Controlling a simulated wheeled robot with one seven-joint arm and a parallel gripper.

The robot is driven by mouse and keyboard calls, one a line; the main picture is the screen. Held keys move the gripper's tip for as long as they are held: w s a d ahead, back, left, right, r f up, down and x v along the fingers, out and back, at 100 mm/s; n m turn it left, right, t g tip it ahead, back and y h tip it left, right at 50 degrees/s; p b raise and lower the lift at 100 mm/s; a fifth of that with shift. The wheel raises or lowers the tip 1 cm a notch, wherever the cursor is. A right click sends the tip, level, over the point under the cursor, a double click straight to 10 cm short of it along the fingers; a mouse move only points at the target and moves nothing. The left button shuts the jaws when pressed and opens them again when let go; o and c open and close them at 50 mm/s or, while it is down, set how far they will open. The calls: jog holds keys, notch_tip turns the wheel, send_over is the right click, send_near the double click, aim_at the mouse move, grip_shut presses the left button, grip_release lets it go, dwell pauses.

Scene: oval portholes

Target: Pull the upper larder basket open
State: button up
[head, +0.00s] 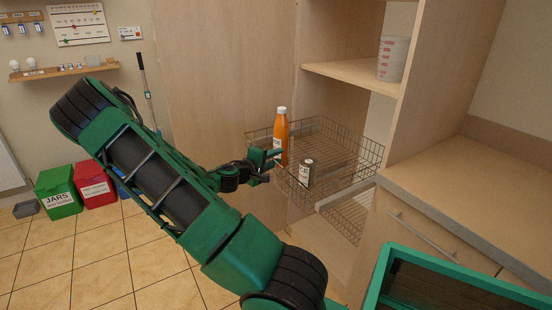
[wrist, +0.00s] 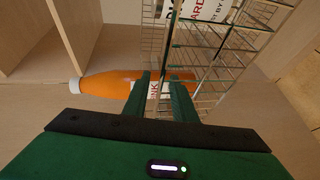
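The upper larder basket (head: 335,150) is a wire basket standing partly out of the tall wooden cabinet. It holds an orange bottle (head: 281,138) with a white cap and a dark can with a pale label (head: 306,172). My gripper (head: 275,162) is at the basket's front left side, by the bottle. In the wrist view, the two dark green fingers (wrist: 161,80) are close together against the basket's wires (wrist: 205,75), with a narrow gap between them. The orange bottle (wrist: 108,84) shows behind. Whether a wire is clamped between the fingers is unclear.
A lower wire basket (head: 350,217) sits beneath. A shelf above holds a clear measuring cup (head: 393,58). A counter (head: 470,190) with a drawer handle is at right. Green (head: 58,192) and red (head: 95,184) bins stand far left. The tiled floor (head: 95,265) at left is clear.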

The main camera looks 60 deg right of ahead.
jog(key=a+r, duration=0.1)
jog(key=a, duration=0.7)
jog(key=shift+w+a+r, duration=0.25)
jog(key=shift+w+a, duration=0.1)
jog(key=shift+a, duration=0.05)
jog(key=s+a+f+m+g+y, duration=0.2)
jog(key=s+a+f+m+y, duration=0.35)
jog(key=s+a+y, duration=0.3)
jog(key=s+a+r+t+y, duration=0.1)
jog(key=s+a+r+y, duration=0.2)
jog(key=a+r, duration=0.3)
jog(key=s+a+r+t+y, duration=0.2)
jog(key=a+r, duration=0.4)
jog(key=a, duration=0.6)
jog(key=s+n+y, duration=0.1)
jog(key=y, duration=0.1)
jog(key=shift+a+y, duration=0.35)
jog(key=shift+a, duration=0.05)
